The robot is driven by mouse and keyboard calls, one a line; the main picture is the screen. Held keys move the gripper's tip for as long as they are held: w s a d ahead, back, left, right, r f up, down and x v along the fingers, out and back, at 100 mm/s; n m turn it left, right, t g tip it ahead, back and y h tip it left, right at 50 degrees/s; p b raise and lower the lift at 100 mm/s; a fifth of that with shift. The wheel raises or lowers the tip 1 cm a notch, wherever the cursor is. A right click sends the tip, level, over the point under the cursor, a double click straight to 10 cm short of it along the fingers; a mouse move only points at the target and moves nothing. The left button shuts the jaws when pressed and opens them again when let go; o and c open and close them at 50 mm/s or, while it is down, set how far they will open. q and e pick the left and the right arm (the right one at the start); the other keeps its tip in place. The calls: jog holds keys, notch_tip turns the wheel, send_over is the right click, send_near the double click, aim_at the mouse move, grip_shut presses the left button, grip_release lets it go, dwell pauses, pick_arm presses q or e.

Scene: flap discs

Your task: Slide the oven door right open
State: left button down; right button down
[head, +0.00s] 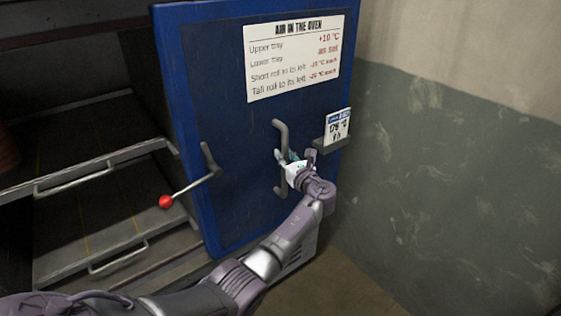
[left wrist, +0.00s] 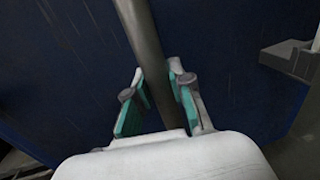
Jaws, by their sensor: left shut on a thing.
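The blue oven door (head: 225,125) stands to the right of the oven opening, and the oven's inside shows to its left. A grey vertical bar handle (head: 281,135) is fixed to the door. My left gripper (head: 287,163) is shut on this handle at about its middle. In the left wrist view the handle (left wrist: 143,45) runs between the two teal-padded fingers (left wrist: 152,98). A lever with a red knob (head: 166,201) sticks out from the door's left part. My right gripper is not in view.
Two trays with bar handles, an upper one (head: 100,172) and a lower one (head: 118,257), sit in the oven. A sign (head: 293,58) and a small holder with a card (head: 337,127) are on the door. A green and beige wall (head: 450,170) stands at the right.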

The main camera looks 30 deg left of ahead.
pick_arm(q)
jog(key=shift+w+d+r, duration=0.1)
jog(key=shift+w+d, duration=0.05)
jog(key=shift+w, duration=0.2)
jog(key=shift+r, duration=0.1)
jog(key=c, duration=1.4)
grip_release()
jog(key=shift+w+r, duration=0.1)
jog(key=shift+o, duration=1.9)
jog(key=shift+w+d+f, duration=0.1)
jog(key=shift+w+f, duration=0.1)
jog(key=shift+f, duration=0.05)
jog(key=v, duration=1.2)
